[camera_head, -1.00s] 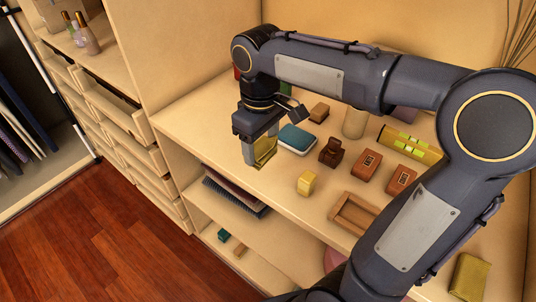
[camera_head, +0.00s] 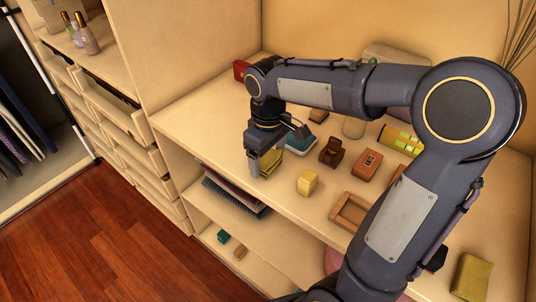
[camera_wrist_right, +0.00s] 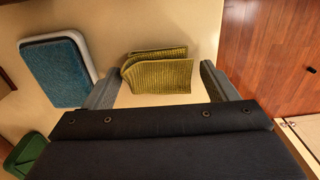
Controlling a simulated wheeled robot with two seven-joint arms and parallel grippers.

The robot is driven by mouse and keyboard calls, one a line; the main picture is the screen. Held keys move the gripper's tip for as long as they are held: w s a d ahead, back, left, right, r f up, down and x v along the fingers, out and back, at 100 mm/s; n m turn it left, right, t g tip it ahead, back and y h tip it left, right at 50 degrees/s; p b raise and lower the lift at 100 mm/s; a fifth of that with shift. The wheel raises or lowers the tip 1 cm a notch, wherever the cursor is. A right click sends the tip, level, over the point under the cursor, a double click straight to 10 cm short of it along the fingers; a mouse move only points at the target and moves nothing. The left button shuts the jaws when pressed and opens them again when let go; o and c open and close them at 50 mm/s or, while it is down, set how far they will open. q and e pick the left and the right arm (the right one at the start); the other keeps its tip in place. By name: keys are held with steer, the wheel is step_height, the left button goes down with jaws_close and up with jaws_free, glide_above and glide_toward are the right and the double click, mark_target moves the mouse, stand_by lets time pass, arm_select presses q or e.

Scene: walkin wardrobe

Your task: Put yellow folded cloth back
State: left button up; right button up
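A yellow folded cloth (camera_wrist_right: 157,72) lies between the two spread fingers of my right gripper (camera_wrist_right: 160,88) in the right wrist view, with a clear gap to the right finger. In the head view, my right gripper (camera_head: 262,165) points down over the shelf top, and the cloth (camera_head: 271,163) shows partly behind its fingers. The cloth appears to rest on the shelf top. A second yellow folded cloth (camera_head: 471,277) lies at the lower right of the head view. My left gripper is not in view.
The shelf top (camera_head: 215,105) is clear at left. A blue-topped box (camera_wrist_right: 60,72) is close beside the gripper. A yellow block (camera_head: 307,183), brown boxes (camera_head: 367,165) and a wooden tray (camera_head: 352,212) stand to the right. Dark folded clothes (camera_head: 233,192) lie one shelf below.

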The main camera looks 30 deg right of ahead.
step_height(320, 180, up, 11)
steer(key=p, duration=0.2)
steer(key=s+a+f+m+t+y, duration=0.1)
steer(key=s+f+m+t, duration=0.1)
steer(key=s, duration=0.3)
steer(key=s+a+f+m+t+y, duration=0.1)
steer(key=s+f+m, duration=0.1)
steer(key=s+f, duration=0.2)
steer(key=s+a+f+m+t+y, duration=0.1)
steer(key=s+a+f+m+t, duration=0.1)
steer(key=s, duration=0.6)
steer(key=shift+a+f+t+y, duration=0.1)
steer(key=shift+f+t+y, duration=0.25)
steer(key=shift+f, duration=0.2)
steer(key=shift+w, duration=0.1)
step_height(320, 180, up, 3)
steer(key=p, duration=0.3)
steer(key=shift+r, duration=0.1)
steer(key=shift+f+b, duration=0.3)
steer(key=shift+b, duration=0.05)
steer(key=shift+c, duration=0.3)
